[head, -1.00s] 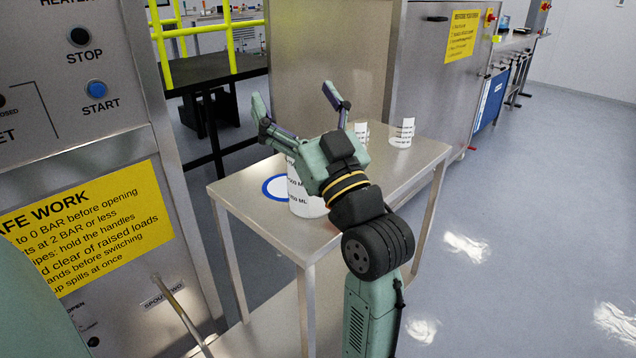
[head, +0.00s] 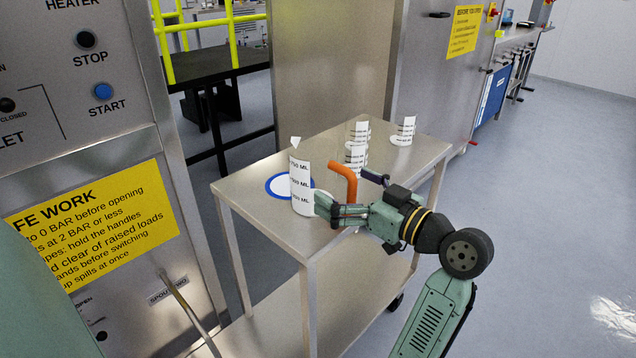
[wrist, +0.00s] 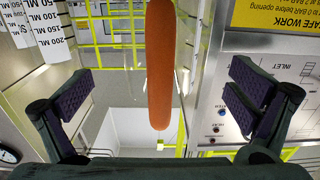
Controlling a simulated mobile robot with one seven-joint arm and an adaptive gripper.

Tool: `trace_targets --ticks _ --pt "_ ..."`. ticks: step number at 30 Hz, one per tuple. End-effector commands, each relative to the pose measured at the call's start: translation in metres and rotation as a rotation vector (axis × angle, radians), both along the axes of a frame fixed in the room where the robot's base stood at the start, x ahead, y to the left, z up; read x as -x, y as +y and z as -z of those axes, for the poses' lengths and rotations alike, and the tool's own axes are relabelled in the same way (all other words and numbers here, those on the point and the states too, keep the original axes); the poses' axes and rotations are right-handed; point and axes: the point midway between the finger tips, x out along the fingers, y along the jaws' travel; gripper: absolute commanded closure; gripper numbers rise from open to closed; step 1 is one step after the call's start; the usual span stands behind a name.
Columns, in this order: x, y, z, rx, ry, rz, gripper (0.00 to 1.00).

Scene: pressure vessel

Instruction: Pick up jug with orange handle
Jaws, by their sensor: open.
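The jug (head: 301,182), white with black volume marks, stands upright near the front of the steel table. Its orange handle (head: 345,178) sticks out to the right, towards my gripper. My gripper (head: 345,194) is open at the jug's right, with its fingers on either side of the handle. In the wrist view the orange handle (wrist: 160,62) runs down the middle between the two spread finger pads, with gaps on both sides. Whether the jug's body touches a finger cannot be told.
Further marked white vessels stand behind on the table, at the middle (head: 357,132) and back right (head: 404,130). A blue-rimmed white disc (head: 277,186) lies left of the jug. The control panel (head: 85,130) stands close at left. Floor at right is clear.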

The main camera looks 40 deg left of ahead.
Motion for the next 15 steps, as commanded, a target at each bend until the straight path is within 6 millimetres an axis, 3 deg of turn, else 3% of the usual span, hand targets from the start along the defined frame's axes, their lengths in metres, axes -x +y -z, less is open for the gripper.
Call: trace_targets --ticks 7,15 --pt "-0.002 0.037 -0.001 0.001 0.001 -0.004 0.00" --pt "-0.004 0.045 0.001 0.001 -0.001 0.000 0.00"
